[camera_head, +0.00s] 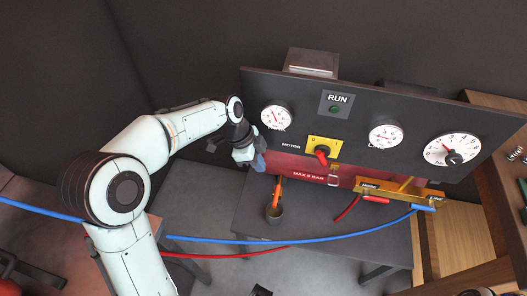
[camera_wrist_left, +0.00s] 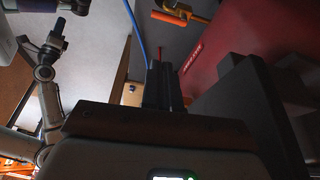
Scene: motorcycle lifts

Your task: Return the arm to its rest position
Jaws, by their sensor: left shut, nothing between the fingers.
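My left arm (camera_head: 140,150) comes in from the left in the head view, raised and bent at the elbow. Its gripper (camera_head: 257,162) points down in front of the lower left of the dark gauge panel (camera_head: 385,112). The gripper is shut and empty. In the left wrist view its dark fingers (camera_wrist_left: 165,85) are together, with nothing between them. A jointed grey arm (camera_wrist_left: 45,72) with a bluish end shows at the left of the wrist view; it seems to be my right arm, and its jaw state is unclear.
The panel carries white gauges (camera_head: 451,149) and a yellow switch plate with a red knob (camera_head: 321,152). A blue hose (camera_head: 300,240) crosses the front.

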